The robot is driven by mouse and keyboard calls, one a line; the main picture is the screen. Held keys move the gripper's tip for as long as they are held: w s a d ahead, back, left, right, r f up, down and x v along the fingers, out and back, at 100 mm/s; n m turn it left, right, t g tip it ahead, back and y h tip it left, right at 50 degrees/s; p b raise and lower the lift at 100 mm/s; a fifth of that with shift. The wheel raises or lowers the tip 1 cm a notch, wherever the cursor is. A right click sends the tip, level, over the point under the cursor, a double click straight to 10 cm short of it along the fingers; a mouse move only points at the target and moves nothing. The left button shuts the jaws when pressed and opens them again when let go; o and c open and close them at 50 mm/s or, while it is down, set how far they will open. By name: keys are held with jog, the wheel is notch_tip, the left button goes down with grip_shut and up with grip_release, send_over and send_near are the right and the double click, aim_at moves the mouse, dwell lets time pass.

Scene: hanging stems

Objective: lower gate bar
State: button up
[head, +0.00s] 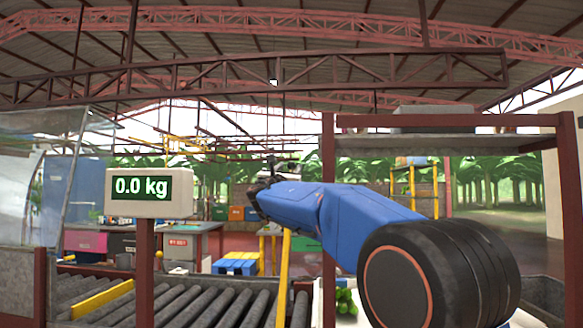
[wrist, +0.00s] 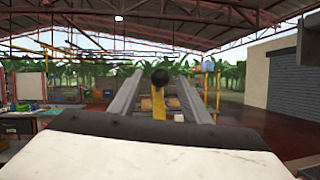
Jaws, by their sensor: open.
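The gate bar (head: 283,280) is a yellow bar standing nearly upright beside the roller conveyor in the head view. Its upper part is hidden behind my blue arm. In the wrist view the yellow bar (wrist: 158,102) rises to a black ball knob (wrist: 160,77). My gripper (wrist: 157,80) is open, with one grey finger on each side of the knob and bar in this view. I cannot tell whether either finger touches them. In the head view my gripper (head: 262,186) is small and dark at the arm's far end.
The roller conveyor (head: 190,308) runs along the lower left, with another yellow bar (head: 103,299) lying over it. A scale display (head: 149,192) reading 0.0 kg stands on a red post. A dark red frame (head: 328,220) stands right of the gate bar, with green fruit (head: 345,302) below.

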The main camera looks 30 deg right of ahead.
aim_at(291, 167)
jog(key=shift+x, duration=1.8)
jog(key=shift+c, duration=0.3)
